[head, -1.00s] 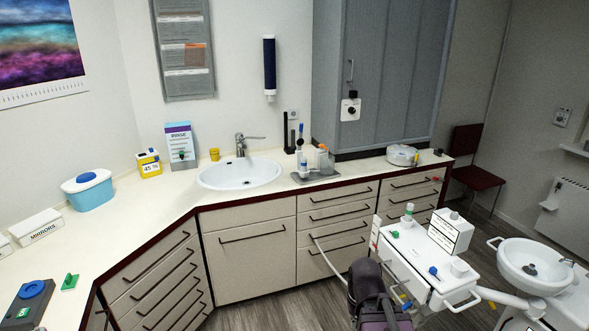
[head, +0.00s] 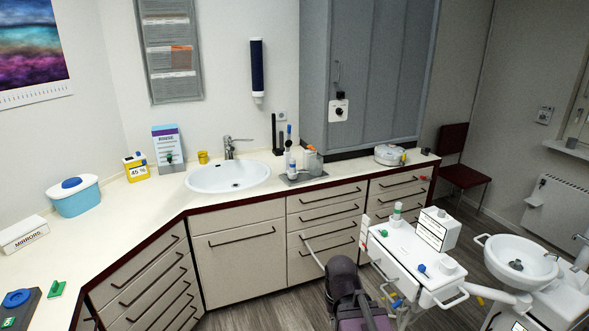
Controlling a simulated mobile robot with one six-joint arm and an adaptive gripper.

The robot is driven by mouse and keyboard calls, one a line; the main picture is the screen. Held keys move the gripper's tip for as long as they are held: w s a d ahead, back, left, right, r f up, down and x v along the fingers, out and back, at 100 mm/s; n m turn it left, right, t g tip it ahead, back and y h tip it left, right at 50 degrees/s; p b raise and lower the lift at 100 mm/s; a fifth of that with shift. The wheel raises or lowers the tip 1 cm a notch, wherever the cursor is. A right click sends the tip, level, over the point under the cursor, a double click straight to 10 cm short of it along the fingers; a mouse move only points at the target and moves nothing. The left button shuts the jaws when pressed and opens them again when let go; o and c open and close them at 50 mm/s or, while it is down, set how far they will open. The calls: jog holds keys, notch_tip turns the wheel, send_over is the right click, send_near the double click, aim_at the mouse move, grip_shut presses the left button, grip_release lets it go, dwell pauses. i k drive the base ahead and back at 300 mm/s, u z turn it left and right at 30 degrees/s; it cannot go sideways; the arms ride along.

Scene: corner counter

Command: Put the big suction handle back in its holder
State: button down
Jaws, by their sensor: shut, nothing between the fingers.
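A white dental unit (head: 405,252) stands at the lower right, with small green and blue-topped parts on it. Small blue and yellow parts (head: 397,302) hang at its lower front side. I cannot tell at this size which part is the big suction handle or which is its holder. A pale hose or tube (head: 313,252) slants down to the left of the unit. My gripper is not in view.
A dark padded chair part (head: 343,278) stands just left of the unit. A white spittoon bowl (head: 517,262) is at the right. The corner counter (head: 125,215) carries a sink (head: 228,177), boxes and bottles. Some floor (head: 262,308) is bare before the drawers.

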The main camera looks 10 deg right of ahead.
aim_at(443, 279)
jog(key=u, duration=0.1)
jog(key=i, duration=2.55)
jog(key=z, duration=0.15)
